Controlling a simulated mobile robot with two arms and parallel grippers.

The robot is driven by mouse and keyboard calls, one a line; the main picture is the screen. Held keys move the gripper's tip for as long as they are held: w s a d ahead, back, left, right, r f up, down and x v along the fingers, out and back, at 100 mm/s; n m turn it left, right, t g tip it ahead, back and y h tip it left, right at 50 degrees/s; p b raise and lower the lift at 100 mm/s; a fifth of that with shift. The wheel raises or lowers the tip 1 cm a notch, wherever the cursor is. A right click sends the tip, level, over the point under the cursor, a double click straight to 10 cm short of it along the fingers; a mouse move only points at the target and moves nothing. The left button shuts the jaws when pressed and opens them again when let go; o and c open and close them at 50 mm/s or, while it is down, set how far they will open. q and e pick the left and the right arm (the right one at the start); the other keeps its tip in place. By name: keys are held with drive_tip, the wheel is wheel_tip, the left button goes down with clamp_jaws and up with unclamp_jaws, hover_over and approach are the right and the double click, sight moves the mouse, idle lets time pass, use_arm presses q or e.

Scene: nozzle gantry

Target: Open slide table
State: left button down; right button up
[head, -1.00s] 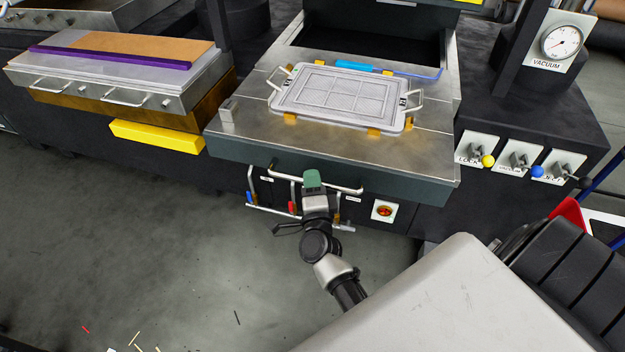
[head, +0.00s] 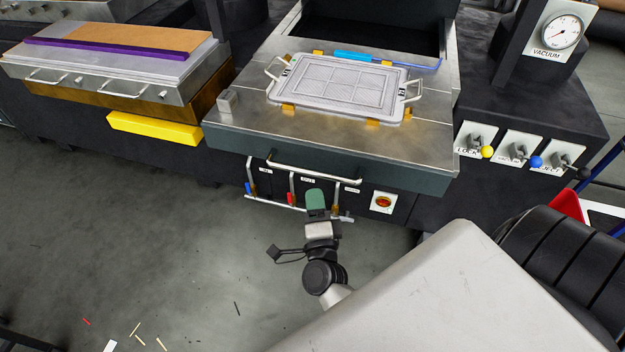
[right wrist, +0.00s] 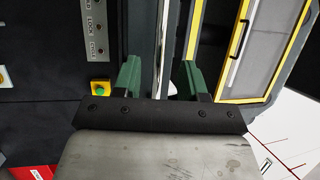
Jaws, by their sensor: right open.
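The slide table (head: 250,134) is a steel slab with a dark front face. It carries a framed light-grey plate (head: 340,88) with a handle at each end. A metal bar handle (head: 315,172) runs along its front. My right gripper (head: 316,200), with green fingers, is in front of and below the handle in the head view, apart from it and empty. In the right wrist view its two fingers (right wrist: 160,78) are spread, with a pale metal strip seen between them; I cannot tell whether that is the handle. My left gripper is not in view.
Below the table front are small levers on a rail (head: 291,190) and a red button (head: 383,202). A yellow block (head: 155,129) sits left, under a steel unit (head: 100,90). Labelled levers (head: 520,148) and a vacuum gauge (head: 561,31) are right. The floor at left is mostly open.

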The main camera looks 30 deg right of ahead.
drive_tip(key=shift+v, duration=1.35)
drive_tip(key=s+a+f+n+g+y, duration=0.25)
drive_tip(key=f+n, duration=0.25)
drive_tip(key=f, duration=0.4)
drive_tip(key=s+a+f+n+g+y, duration=0.25)
drive_tip(key=f+n+y, duration=0.2)
drive_tip(key=f, duration=0.45)
drive_tip(key=s+a+f+n+g+y, duration=0.25)
drive_tip(key=f+n, duration=0.35)
drive_tip(key=f, duration=0.4)
drive_tip(key=s+d+f+n+g, duration=0.2)
drive_tip(key=s+f, duration=0.3)
drive_tip(key=s, duration=0.3)
drive_tip(key=s+d+f+n+g, duration=0.2)
drive_tip(key=s+f+n+g, duration=0.2)
drive_tip(key=s, duration=0.4)
drive_tip(key=s+d+f+n+g, duration=0.2)
drive_tip(key=s+f, duration=0.3)
drive_tip(key=s, duration=0.4)
drive_tip(key=shift+d+f+n+g, duration=0.25)
drive_tip(key=shift+f+n+g, duration=0.1)
drive_tip(key=shift+n+g, duration=0.35)
